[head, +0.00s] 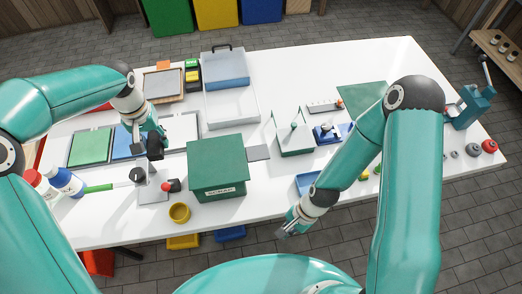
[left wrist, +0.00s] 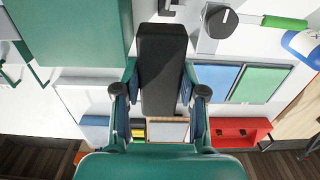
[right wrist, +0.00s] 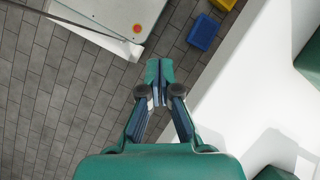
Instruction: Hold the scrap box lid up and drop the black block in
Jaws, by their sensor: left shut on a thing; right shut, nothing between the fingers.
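The green scrap box (head: 217,170) stands in the front middle of the white bench, with a pale label on its front. Its green lid (head: 216,150) looks shut. My left gripper (head: 150,143) is shut on the black block (head: 156,151), held above the bench to the left of the box. In the left wrist view the long black block (left wrist: 162,70) sits between the fingers, beside the green box (left wrist: 70,35). My right gripper (head: 286,230) is shut and empty, past the bench's front edge, right of the box. Its closed fingertips show in the right wrist view (right wrist: 159,80).
A grey plate (head: 258,153) lies right of the box. A blue tray (head: 307,183) sits near the front edge. Bottles (head: 66,181) stand at left.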

